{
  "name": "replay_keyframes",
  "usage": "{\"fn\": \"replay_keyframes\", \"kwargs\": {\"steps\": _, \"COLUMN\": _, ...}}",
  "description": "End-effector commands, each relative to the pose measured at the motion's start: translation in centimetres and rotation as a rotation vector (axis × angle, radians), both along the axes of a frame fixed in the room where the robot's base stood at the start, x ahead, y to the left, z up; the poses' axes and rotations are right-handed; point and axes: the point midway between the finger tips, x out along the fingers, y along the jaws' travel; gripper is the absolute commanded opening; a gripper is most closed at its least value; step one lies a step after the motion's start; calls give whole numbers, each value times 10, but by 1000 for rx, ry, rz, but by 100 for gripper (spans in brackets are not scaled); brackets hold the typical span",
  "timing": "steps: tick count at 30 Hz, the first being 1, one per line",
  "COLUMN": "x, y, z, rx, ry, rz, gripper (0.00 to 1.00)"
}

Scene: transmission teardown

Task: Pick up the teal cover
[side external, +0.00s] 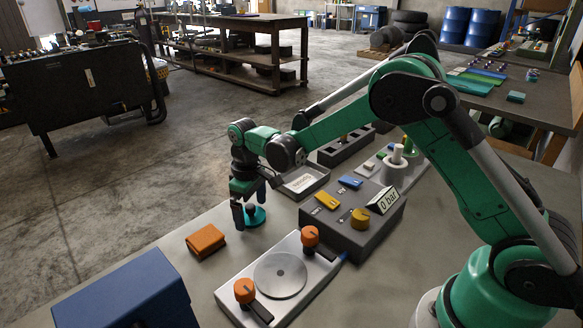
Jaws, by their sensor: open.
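The teal cover (256,222) is a small round disc with a dark knob on top, lying on the grey table. My gripper (250,210) points straight down over it, with one dark finger on each side of the knob. The gripper is open. Whether either finger touches the knob is too small to tell.
An orange block (205,241) lies just left of the cover. A white plate with a disc and orange knobs (281,273) is in front. A dark control box (352,225) and a grey tray (303,181) stand to the right. A blue box (125,295) is at front left.

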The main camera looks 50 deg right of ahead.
Motion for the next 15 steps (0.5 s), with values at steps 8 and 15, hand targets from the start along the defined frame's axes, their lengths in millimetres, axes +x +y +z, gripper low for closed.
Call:
{"fn": "replay_keyframes", "kwargs": {"steps": 8, "x": 0, "y": 0, "z": -3, "rx": 0, "ry": -1, "rz": -1, "gripper": 100}}
{"fn": "replay_keyframes", "kwargs": {"steps": 15, "x": 0, "y": 0, "z": -3, "rx": 0, "ry": -1, "rz": -1, "gripper": 32}}
